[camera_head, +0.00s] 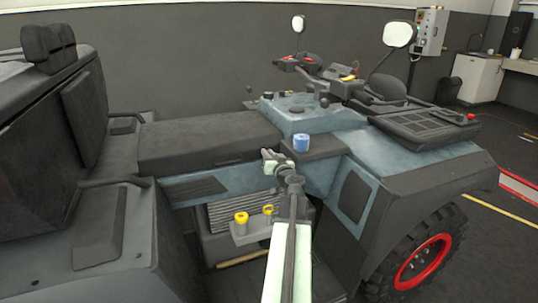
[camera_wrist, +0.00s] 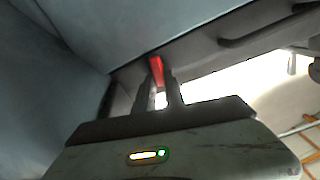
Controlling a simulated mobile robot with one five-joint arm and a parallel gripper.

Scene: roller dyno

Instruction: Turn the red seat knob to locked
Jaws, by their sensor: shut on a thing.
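The red seat knob (camera_wrist: 156,66) shows in the wrist view as a narrow red piece between my fingertips, under the edge of a dark panel. My gripper (camera_wrist: 155,88) is shut on it. In the head view, my gripper (camera_head: 270,158) is at the vehicle's side, by the front end of the long black seat (camera_head: 205,140). The knob cannot be made out there, as my gripper and arm cover that spot. Which setting the knob is at cannot be read.
A blue cup-like cap (camera_head: 301,143) stands on a ledge right of my gripper. Below, a grey bracket (camera_head: 252,231) carries a yellow cap (camera_head: 241,218) and a yellow ring-topped piece (camera_head: 267,210). The front wheel (camera_head: 425,260) is at the lower right.

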